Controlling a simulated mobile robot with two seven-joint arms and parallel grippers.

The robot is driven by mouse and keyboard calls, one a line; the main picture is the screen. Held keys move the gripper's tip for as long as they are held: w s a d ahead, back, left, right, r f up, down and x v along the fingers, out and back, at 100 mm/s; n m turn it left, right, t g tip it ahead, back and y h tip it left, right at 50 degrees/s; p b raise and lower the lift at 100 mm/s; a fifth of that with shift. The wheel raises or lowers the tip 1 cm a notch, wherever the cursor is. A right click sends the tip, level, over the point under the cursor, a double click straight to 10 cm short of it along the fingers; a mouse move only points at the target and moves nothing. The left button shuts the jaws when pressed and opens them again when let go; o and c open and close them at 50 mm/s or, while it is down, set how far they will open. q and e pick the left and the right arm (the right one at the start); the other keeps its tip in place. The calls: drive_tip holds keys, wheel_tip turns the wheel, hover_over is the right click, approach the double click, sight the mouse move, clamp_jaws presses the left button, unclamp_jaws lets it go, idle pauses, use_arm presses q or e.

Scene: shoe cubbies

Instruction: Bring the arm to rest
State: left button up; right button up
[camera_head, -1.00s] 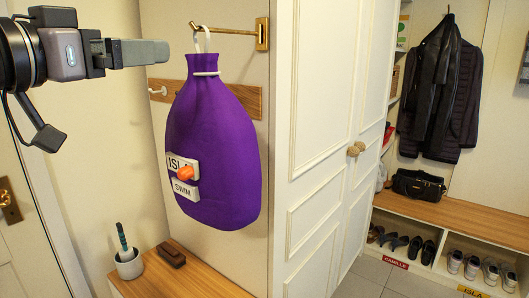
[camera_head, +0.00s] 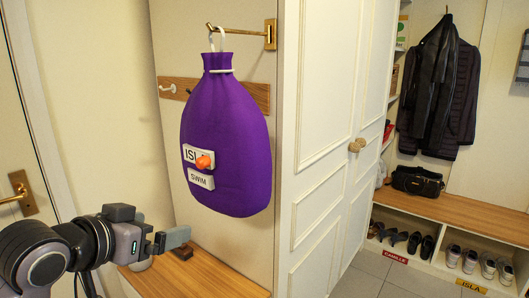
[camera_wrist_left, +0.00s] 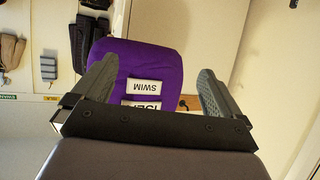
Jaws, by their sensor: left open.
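My left gripper (camera_head: 178,240) is low at the left of the head view, in front of the wooden bench top. It is open and empty, with its fingers spread in the left wrist view (camera_wrist_left: 155,82). The purple swim bag (camera_head: 226,130), with ISLA and SWIM labels, hangs by its white loop from a brass hook (camera_head: 240,31). It is above and to the right of the gripper, apart from it. The left wrist view also shows the bag (camera_wrist_left: 140,60) beyond the fingers. My right gripper is in neither view.
A wooden bench (camera_head: 205,272) lies below the bag. A white cabinet door (camera_head: 322,130) stands to the right. Farther right are a dark coat (camera_head: 435,90), a black bag (camera_head: 417,181) and shoe cubbies. A door with a brass handle (camera_head: 18,200) is at the left.

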use_arm(q)
drive_tip(key=s+f+g+y, duration=0.15)
drive_tip(key=s+f, duration=0.45)
drive_tip(key=f, duration=0.6)
drive_tip(key=s+a+f+n+g+y, duration=0.15)
drive_tip(key=s+f+g, duration=0.25)
drive_tip(key=s+f, duration=0.5)
drive_tip(key=s+a+f+n+g+y, duration=0.1)
drive_tip(key=s+a+f+g, duration=0.2)
drive_tip(key=s+f, duration=0.65)
drive_tip(key=w+d+f+t+h, duration=0.1)
drive_tip(key=w+d+f+t, duration=0.2)
drive_tip(key=f+t, duration=0.3)
drive_tip(key=shift+w+f+m+t+h, duration=0.35)
drive_tip(key=shift+w+f+m+h, duration=0.05)
drive_tip(key=shift+w+f+m, duration=0.05)
